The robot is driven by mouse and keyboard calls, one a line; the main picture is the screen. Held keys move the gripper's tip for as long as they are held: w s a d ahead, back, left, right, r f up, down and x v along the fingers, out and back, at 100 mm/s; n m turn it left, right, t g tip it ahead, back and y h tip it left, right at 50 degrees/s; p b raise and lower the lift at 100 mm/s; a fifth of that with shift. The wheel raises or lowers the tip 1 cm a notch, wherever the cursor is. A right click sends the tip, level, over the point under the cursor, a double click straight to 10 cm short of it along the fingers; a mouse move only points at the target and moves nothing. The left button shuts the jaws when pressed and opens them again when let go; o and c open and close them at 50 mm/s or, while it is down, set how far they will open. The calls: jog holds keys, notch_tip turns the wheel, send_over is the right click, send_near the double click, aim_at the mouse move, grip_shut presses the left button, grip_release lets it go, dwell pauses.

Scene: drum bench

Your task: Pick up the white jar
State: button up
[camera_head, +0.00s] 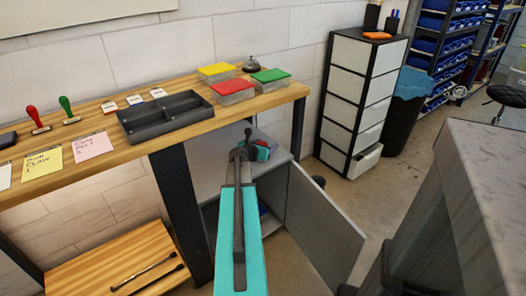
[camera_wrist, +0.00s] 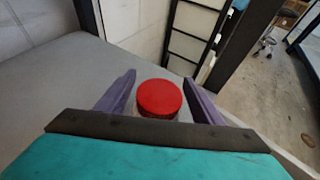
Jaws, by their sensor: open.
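A round red lid or cap (camera_wrist: 160,97) shows between the fingers of my gripper (camera_wrist: 159,78) in the wrist view, with a short red side visible below it. I see no white jar body; the lower part is hidden by my gripper. In the head view a small red thing (camera_head: 262,152) lies at the gripper's end on the grey cabinet top (camera_head: 205,178), partly hidden by my arm. My gripper is open, with one purple finger on each side of the red lid and visible gaps to both.
The wooden bench (camera_head: 75,125) overhangs the cabinet's left, its dark leg (camera_head: 184,205) close to my arm. The cabinet door (camera_head: 322,225) hangs open to the right. A drawer unit (camera_head: 360,95) stands behind. A grey surface (camera_head: 480,190) is at the right.

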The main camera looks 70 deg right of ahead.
jog(key=c, duration=1.3)
jog(key=shift+r, duration=0.1)
jog(key=shift+r, duration=0.5)
jog(key=r, duration=0.1)
jog(key=r+p, duration=0.1)
jog(key=shift+a+r, duration=0.3)
jog(key=a, duration=0.5)
jog(key=w+a, duration=0.1)
jog(key=a, duration=0.8)
jog(key=shift+w+a+f, duration=0.1)
jog(key=shift+w+a, duration=0.1)
jog(key=shift+a, duration=0.1)
jog(key=shift+w+d+p, duration=0.1)
jog(key=shift+w+p, duration=0.05)
jog(key=shift+p, duration=0.45)
jog(key=a+p, duration=0.1)
jog(key=p, duration=0.3)
jog(key=shift+a+r, duration=0.1)
jog(key=shift+r, duration=0.1)
jog(key=a+p, duration=0.1)
jog(key=p, duration=0.2)
jog(key=shift+w+a+f, duration=0.1)
jog(key=shift+a, duration=0.1)
